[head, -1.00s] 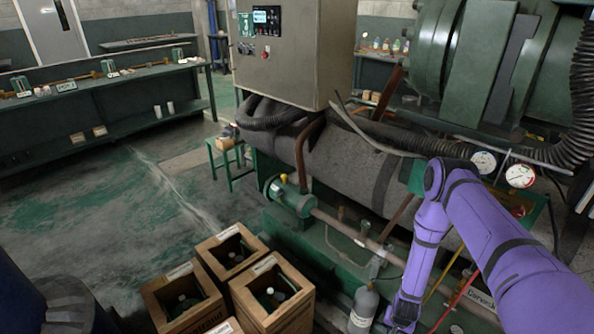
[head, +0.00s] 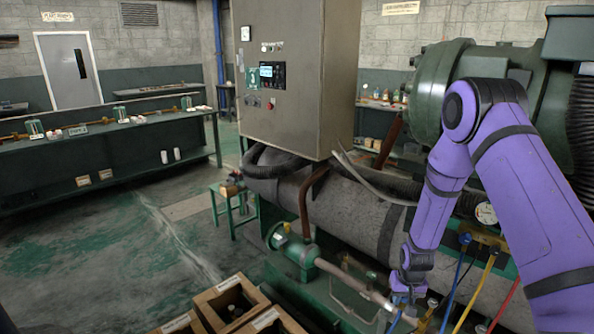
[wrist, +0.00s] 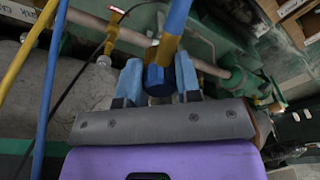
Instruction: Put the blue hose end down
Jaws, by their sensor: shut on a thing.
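My gripper (wrist: 159,82) is shut on the blue hose end (wrist: 158,80), a blue hexagonal fitting between the two light-blue fingers in the wrist view. The blue hose (wrist: 178,17) runs up from it, with a yellow part just above the fitting. In the head view my gripper (head: 405,298) is low at the right, in front of the big grey cylinder. The blue hose (head: 459,270) hangs from the gauge manifold (head: 486,238) beside my arm. The held end is too small to make out clearly there.
Yellow (head: 476,292) and red (head: 505,305) hoses hang close to the right of my gripper. A green pump-like fitting with a pipe (head: 293,246) lies left of it. Wooden crates (head: 233,302) stand on the floor at lower left. The floor (head: 120,240) further left is clear.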

